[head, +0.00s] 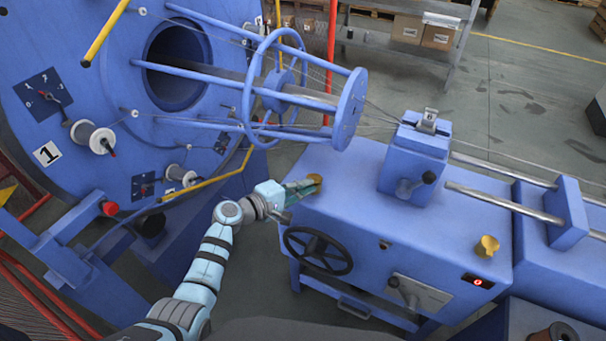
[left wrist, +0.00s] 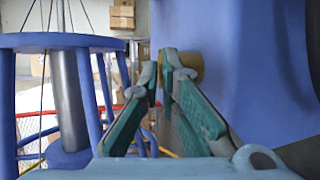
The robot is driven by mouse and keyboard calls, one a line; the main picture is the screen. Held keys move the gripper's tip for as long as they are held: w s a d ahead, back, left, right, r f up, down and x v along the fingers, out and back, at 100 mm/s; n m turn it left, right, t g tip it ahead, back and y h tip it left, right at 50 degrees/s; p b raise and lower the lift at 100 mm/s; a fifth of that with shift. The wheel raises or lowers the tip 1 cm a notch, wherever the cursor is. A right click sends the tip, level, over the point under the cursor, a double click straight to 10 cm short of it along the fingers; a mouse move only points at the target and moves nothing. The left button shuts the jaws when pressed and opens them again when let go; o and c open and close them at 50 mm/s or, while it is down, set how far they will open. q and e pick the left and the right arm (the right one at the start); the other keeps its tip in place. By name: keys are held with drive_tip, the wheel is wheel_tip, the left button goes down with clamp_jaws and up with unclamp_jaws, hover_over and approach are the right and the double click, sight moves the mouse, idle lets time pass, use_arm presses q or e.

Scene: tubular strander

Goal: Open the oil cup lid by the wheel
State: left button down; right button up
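The brass oil cup by the wheel (head: 315,179) sits on the left end of the blue machine housing's top, above the black handwheel (head: 318,252). I cannot tell its lid's state. My left gripper (head: 300,187) is right beside it, fingers pointing toward it from the left. My right gripper is not in view.
A second brass cup (head: 487,246) stands at the housing's right front, near a red-lit switch (head: 478,281). A blue block with a clamp (head: 417,150) stands on the housing (head: 350,205). The blue cage (head: 300,92) with rods hangs behind my left gripper.

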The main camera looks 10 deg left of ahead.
use_arm(q)
drive_tip(key=r+g+p, duration=0.1)
drive_tip(key=p, duration=0.1)
drive_tip(key=r+g+y+p, duration=0.1)
drive_tip(key=p, duration=0.2)
drive_tip(key=shift+w+d+r+n, duration=0.1)
drive_tip(key=shift+w+r+n, duration=0.1)
drive_tip(key=shift+w+n, duration=0.2)
drive_tip(key=shift+w+d+r+g+y+p, duration=0.15)
drive_tip(key=shift+g+y+p, duration=0.35)
drive_tip(key=shift+p, duration=0.55)
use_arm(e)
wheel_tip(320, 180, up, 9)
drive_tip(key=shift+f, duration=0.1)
use_arm(q)
drive_tip(key=c, duration=1.8)
unclamp_jaws()
drive_tip(key=shift+a, duration=0.2)
drive_tip(key=v, duration=1.1)
drive_tip(key=shift+s+a+r, duration=0.15)
drive_tip(key=shift+s+a, duration=0.05)
drive_tip(key=shift+a, duration=0.05)
